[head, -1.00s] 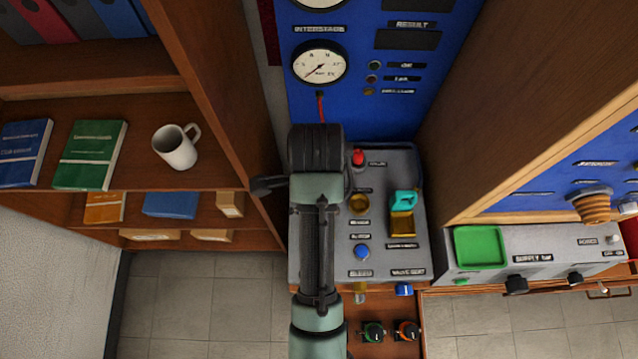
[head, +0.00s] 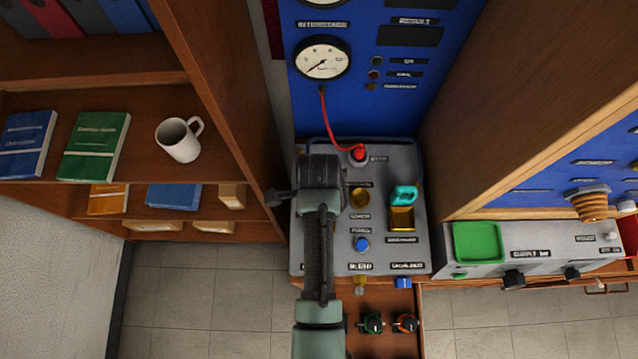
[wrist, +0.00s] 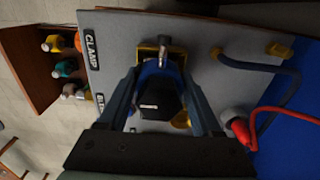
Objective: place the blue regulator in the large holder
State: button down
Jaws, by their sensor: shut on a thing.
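In the wrist view, my gripper (wrist: 160,92) is shut on the blue regulator (wrist: 151,72), a blue body with a black cap. The regulator is over or against a gold square holder (wrist: 148,47) with a silver pin, beside the label CLAMP. The regulator hides most of this holder, so I cannot tell whether it is seated. In the head view, my arm covers the gripper, regulator and this holder. The grey bench top (head: 415,262) shows to the right of the arm.
A gold round socket (head: 359,197), a gold fitting (head: 402,218) with a teal part, and a blue knob (head: 361,244) stand right of the arm. A red hose (head: 330,125) runs from the gauge (head: 322,59) to a red plug (head: 359,153). Shelves stand left.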

jog(key=shift+c, duration=0.3)
grip_release()
jog(key=shift+f, duration=0.15)
notch_tip(320, 180, up, 11)
jog(key=shift+r, duration=0.1)
jog(key=shift+r+p, duration=0.55)
jog(key=shift+r, duration=0.05)
